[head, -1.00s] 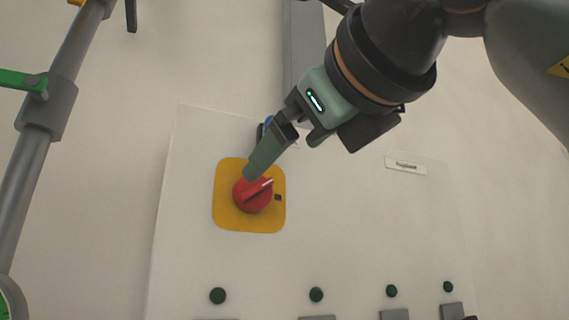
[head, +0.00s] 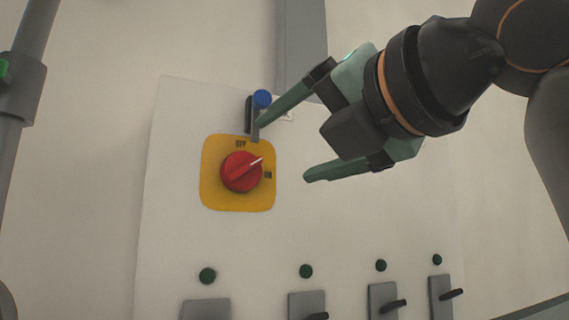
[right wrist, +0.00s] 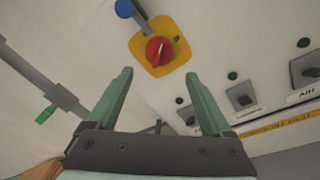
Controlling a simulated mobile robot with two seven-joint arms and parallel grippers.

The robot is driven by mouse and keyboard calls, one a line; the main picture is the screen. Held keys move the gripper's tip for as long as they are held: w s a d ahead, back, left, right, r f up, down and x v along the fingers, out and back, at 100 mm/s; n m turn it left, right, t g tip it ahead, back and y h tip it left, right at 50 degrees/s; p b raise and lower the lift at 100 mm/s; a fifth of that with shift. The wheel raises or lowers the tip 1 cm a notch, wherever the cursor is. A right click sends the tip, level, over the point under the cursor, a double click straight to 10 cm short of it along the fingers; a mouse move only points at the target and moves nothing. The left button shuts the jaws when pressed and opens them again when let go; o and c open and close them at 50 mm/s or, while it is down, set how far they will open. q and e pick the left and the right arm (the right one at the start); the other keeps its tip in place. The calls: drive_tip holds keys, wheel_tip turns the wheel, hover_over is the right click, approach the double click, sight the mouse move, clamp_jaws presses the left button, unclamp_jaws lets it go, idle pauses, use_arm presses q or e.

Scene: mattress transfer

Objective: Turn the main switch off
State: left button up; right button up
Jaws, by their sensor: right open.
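The main switch is a red rotary knob (head: 241,172) on a yellow plate (head: 210,195), mounted on a white panel. Its white mark points to the upper right, between the OFF and ON labels. In the right wrist view the red knob (right wrist: 160,51) lies just beyond the space between the fingertips. My right gripper (head: 285,150) is open and empty, in front of the panel to the right of the knob. One fingertip overlaps the area just above the yellow plate; I cannot tell whether it touches anything there. My left gripper is out of view.
A blue-topped handle (head: 262,98) sits just above the yellow plate, close to the upper finger. Several green buttons (head: 306,271) and grey switches (head: 383,302) line the lower panel. A grey pole (head: 30,70) stands at the left.

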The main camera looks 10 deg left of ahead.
sight(250, 167)
drive_tip(key=p+x, duration=0.4)
drive_tip(key=x, duration=0.6)
drive_tip(key=shift+w+a, duration=0.25)
drive_tip(key=shift+a, duration=0.05)
drive_tip(key=shift+w+a+p, duration=0.35)
drive_tip(key=shift+w, duration=0.1)
drive_tip(key=shift+f, duration=0.1)
drive_tip(key=c, duration=1.1)
